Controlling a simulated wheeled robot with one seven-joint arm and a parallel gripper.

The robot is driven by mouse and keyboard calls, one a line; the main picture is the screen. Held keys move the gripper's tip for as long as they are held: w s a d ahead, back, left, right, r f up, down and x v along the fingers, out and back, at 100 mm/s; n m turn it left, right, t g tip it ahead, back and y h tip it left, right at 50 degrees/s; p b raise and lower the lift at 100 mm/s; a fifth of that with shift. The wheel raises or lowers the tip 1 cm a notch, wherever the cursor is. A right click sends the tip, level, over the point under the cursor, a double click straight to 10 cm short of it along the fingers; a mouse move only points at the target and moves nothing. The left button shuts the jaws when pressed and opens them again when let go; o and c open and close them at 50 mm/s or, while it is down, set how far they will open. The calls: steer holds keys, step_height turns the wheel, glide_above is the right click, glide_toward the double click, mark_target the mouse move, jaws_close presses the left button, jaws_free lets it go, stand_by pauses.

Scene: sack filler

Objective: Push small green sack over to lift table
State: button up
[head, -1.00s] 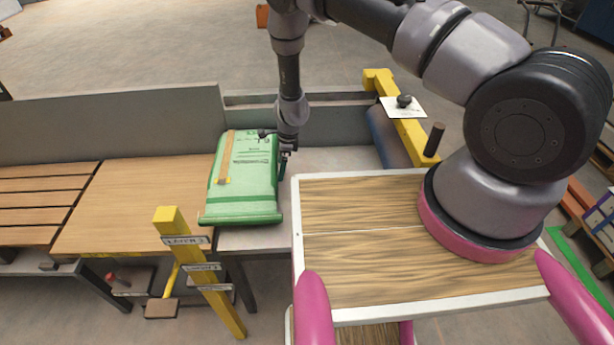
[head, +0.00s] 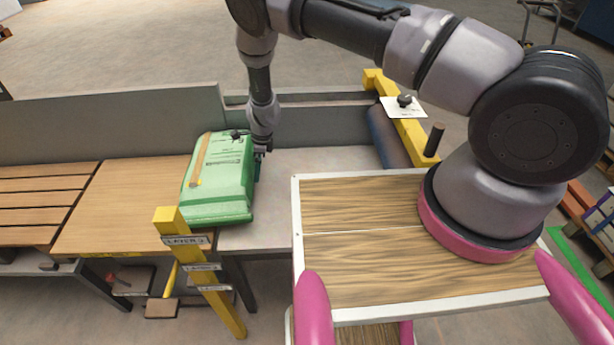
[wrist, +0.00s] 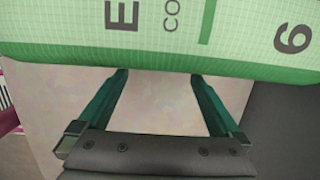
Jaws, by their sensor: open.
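The green sack (head: 219,180) lies across the seam between the grey bench top (head: 305,162) and the wooden table top (head: 125,200) to its left, mostly over the wood. My gripper (head: 258,165) is at the sack's right side, pointing down, with its fingers partly hidden. In the wrist view the sack (wrist: 170,35) fills the top edge with printed letters and a 6. The two green fingers of my gripper (wrist: 165,85) are spread with nothing between them, and their tips reach the sack's lower edge; whether they touch cannot be told.
A yellow post (head: 198,275) with layer labels stands in front of the sack. A slatted surface (head: 40,200) lies farther left. A grey wall (head: 110,125) runs behind the tables. A dark roller (head: 388,138) and yellow frame (head: 405,125) stand at the bench's right end.

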mark_target(226, 168)
steer(key=shift+a, duration=0.1)
steer(key=a, duration=1.3)
steer(key=shift+a, duration=0.4)
steer(key=shift+d, duration=1.5)
step_height(226, 168, up, 14)
steer(key=shift+f, duration=0.25)
